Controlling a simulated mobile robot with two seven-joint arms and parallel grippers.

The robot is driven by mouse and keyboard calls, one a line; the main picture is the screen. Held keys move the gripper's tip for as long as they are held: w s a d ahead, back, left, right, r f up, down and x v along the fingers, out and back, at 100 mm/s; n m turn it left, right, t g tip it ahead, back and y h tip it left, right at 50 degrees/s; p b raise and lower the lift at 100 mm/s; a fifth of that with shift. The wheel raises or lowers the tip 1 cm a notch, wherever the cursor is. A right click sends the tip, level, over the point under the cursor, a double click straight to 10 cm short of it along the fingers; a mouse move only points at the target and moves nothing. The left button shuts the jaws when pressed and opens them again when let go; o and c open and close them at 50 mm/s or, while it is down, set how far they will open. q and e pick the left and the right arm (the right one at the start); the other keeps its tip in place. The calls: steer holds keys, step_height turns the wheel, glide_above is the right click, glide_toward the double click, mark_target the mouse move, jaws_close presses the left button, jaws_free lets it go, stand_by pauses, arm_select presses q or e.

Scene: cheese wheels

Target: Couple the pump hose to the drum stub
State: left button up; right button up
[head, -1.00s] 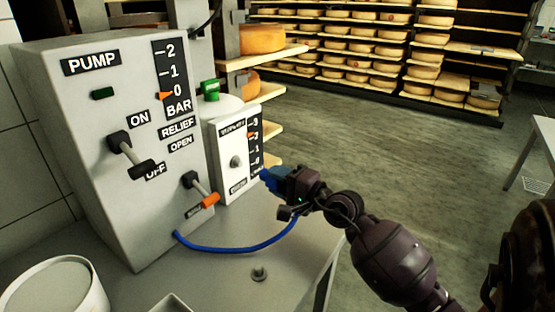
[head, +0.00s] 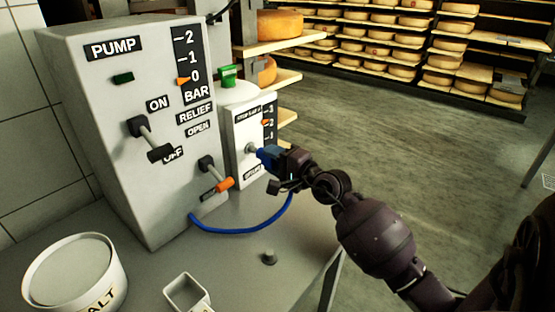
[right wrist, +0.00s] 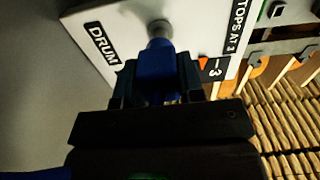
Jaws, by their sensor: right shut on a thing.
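The grey pump box (head: 95,75) stands on the table at left. A blue hose (head: 245,230) runs from its foot to a blue coupling (head: 268,154). My right gripper (head: 284,158) is shut on that coupling. The drum stub (head: 250,150) sticks out of a white panel (head: 240,122), and the coupling is right at its end. In the right wrist view the coupling (right wrist: 157,62) is in line with the grey stub (right wrist: 159,28) and meets or slightly overlaps its tip; I cannot tell whether it is seated. My left gripper is not in view.
The pump lever (head: 150,140) points down toward OFF. A white salt tub (head: 75,270) and small square cup (head: 186,293) stand in front. Cheese shelves (head: 400,45) are behind.

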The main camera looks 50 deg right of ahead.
steer(key=shift+p, duration=0.3)
stand_by(1.9)
steer(key=shift+w+a, duration=0.1)
steer(key=shift+w, duration=1.45)
stand_by(0.3)
steer(key=o, duration=1.1)
steer(key=shift+s+d+p, duration=0.2)
steer(key=shift+s+p, duration=0.25)
steer(key=shift+s, duration=2.25)
steer(key=shift+s+d+p, duration=0.2)
steer(key=shift+s+p, duration=0.2)
steer(key=shift+s, duration=2.25)
